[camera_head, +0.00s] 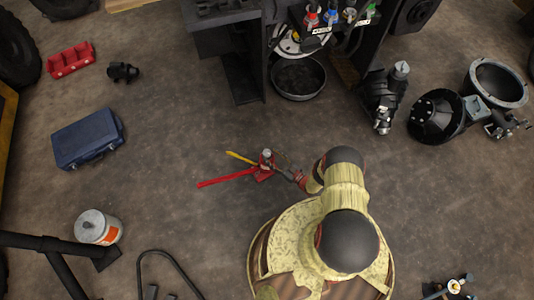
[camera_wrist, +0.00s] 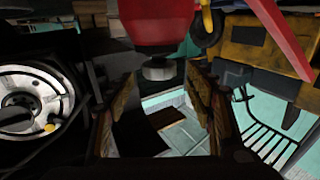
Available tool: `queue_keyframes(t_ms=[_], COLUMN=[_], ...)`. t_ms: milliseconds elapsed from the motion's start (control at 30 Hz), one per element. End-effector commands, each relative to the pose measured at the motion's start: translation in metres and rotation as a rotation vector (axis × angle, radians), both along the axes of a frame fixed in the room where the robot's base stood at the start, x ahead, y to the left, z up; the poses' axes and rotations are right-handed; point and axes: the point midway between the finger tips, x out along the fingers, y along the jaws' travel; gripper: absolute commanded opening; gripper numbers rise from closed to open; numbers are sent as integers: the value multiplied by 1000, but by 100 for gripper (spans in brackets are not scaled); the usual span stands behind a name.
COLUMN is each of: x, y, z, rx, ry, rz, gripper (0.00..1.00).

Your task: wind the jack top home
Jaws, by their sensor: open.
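The red jack (camera_head: 264,174) stands on the floor in front of my base in the head view. Its grey top (camera_head: 267,154) points up. A long red handle (camera_head: 225,179) reaches out to its left, with a yellow bar (camera_head: 240,158) just behind. My gripper (camera_head: 284,170) is close at the jack's right side. In the wrist view the red jack body (camera_wrist: 155,20) fills the top middle, with its grey round top (camera_wrist: 158,69) below it. My gripper (camera_wrist: 160,98) is open, its fingers to either side of that top. I cannot tell whether they touch it.
A blue case (camera_head: 88,138) and a white bucket (camera_head: 97,228) lie to the left. A black pan (camera_head: 298,77) sits by the forklift at the back. Black parts, including a bell housing (camera_head: 436,115), lie at the right. The floor around the jack is clear.

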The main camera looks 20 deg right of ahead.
Motion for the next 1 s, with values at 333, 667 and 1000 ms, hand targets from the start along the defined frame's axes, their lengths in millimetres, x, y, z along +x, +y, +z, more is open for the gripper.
queue_keyframes(t_ms=[333,667,1000], x=[32,34,34], y=[19,20,20], z=[-1,0,0], rx=[0,0,0], ry=[0,0,0], rz=[0,-1,-1], gripper=[54,53,33])
